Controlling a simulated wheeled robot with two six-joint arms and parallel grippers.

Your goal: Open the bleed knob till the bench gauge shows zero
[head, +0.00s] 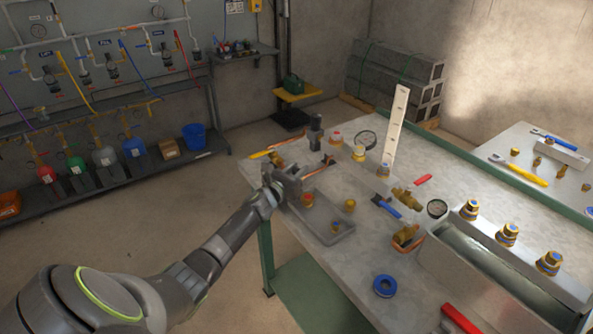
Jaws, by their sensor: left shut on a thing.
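My left gripper (294,182) reaches in over the near left edge of the bench (342,208). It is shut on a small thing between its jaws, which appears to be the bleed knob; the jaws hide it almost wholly. A round dark-rimmed gauge (366,139) stands farther back on the bench, and a second round gauge (437,208) is to the right. Both dials are too small to read, and I cannot tell which is the bench gauge. My right gripper is not in view.
A shallow grey tray (338,240) lies just right of my gripper. A blue tape roll (385,286), brass fittings (407,198) and a tall white strip (395,125) are on the bench. A metal trough (462,262) fills the right front. The floor left of the bench is clear.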

